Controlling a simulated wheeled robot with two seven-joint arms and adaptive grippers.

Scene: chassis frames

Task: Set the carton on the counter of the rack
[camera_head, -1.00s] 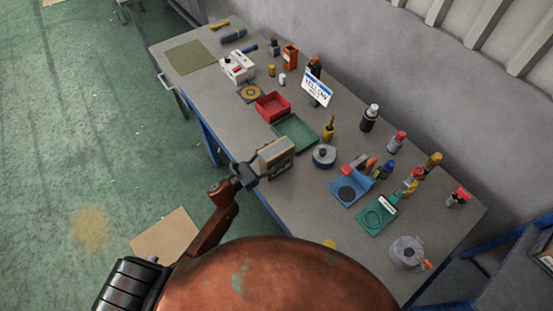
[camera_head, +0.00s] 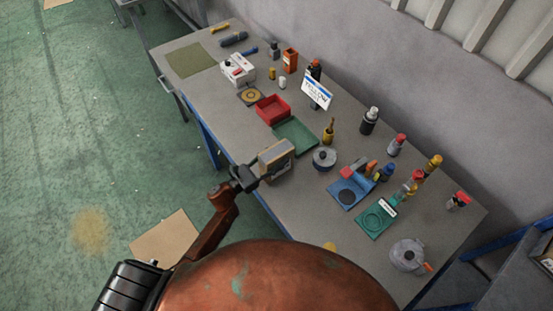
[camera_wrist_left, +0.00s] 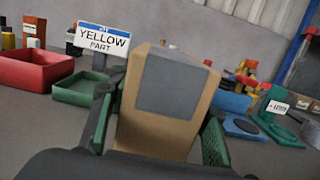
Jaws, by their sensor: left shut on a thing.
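A tan carton with a grey patch on its face (camera_head: 276,158) is at the near long edge of the grey workbench (camera_head: 225,115). My left gripper (camera_head: 258,170) is shut on it, and I cannot tell whether its underside touches the bench top. In the left wrist view the carton (camera_wrist_left: 166,120) stands nearly upright between the two fingers, slightly tilted. A dark shelf unit with blue rails (camera_head: 480,268), possibly the rack, is at the lower right, mostly cut off by the frame. My right gripper is not in view.
A green tray (camera_head: 296,138) and red bin (camera_head: 272,107) lie just beyond the carton. A grey round canister (camera_head: 324,158), a blue tray (camera_head: 350,192) and a teal tray (camera_head: 374,220) are to its right. A sign reading "YELLOW" (camera_head: 317,91) stands behind. Several bottles line the back.

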